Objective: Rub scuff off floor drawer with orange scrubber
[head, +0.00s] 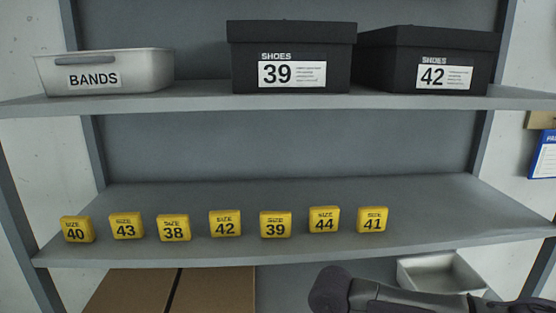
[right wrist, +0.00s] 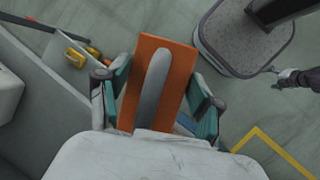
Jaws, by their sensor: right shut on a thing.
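The orange scrubber (right wrist: 178,63) has a flat orange body and a grey grip bar along its middle. In the right wrist view my right gripper (right wrist: 160,93) is shut on it, with a teal-padded finger at each side. A dark part of one of my arms shows at the bottom of the head view. A small gripper-like part of mine shows at the right edge of the wrist view, too small to read. I cannot make out the floor drawer or a scuff.
The shelf (head: 300,255) holds several yellow size blocks (head: 225,224). Above are a BANDS bin (head: 140,62) and black shoe boxes (head: 291,45). A metal tray (head: 440,270) and cardboard (head: 215,290) sit below. Grey panels (right wrist: 45,90) flank the scrubber on the left; open floor (right wrist: 245,105) lies right.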

